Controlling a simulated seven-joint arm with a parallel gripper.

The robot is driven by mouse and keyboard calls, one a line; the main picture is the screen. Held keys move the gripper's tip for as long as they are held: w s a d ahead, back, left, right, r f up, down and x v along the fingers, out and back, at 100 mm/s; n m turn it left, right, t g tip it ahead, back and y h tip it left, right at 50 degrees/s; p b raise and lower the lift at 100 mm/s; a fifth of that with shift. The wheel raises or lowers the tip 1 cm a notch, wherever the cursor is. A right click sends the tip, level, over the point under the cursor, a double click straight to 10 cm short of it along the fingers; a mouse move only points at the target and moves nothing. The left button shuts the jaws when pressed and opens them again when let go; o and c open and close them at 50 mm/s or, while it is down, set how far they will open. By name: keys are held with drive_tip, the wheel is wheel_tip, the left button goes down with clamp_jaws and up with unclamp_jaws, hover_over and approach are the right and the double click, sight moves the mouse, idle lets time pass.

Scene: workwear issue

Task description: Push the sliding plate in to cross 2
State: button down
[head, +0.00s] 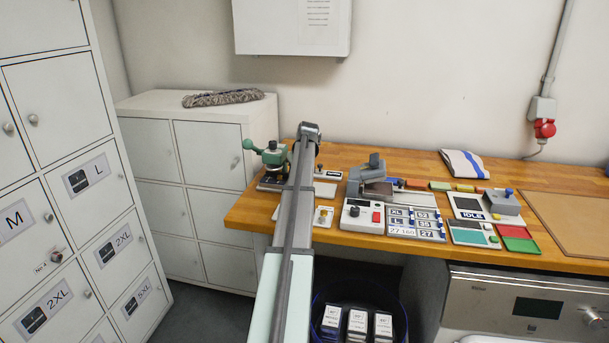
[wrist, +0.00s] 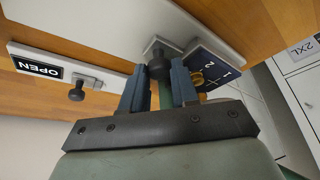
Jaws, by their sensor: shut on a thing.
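In the wrist view, my gripper (wrist: 160,78) is shut on a black knob (wrist: 159,62), one blue-grey finger on each side of it. The knob stands by a pale block at the end of the dark blue sliding plate (wrist: 224,59). A yellow part shows beside that finger. In the head view my arm hides the gripper and the knob. A green press (head: 273,155) stands just left of the arm, at the bench's left end.
An OPEN sign (wrist: 37,67) and a small latch with a dark knob (wrist: 76,93) lie left of the fingers. Lockers (head: 60,190) stand at left.

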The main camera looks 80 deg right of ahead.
drive_tip(key=shift+w, duration=0.3)
drive_tip(key=c, duration=1.2)
unclamp_jaws()
drive_tip(key=o, duration=0.3)
drive_tip(key=shift+o, duration=0.2)
drive_tip(key=shift+s, duration=0.1)
drive_tip(key=v, duration=1.4)
drive_tip(key=shift+f, duration=0.15)
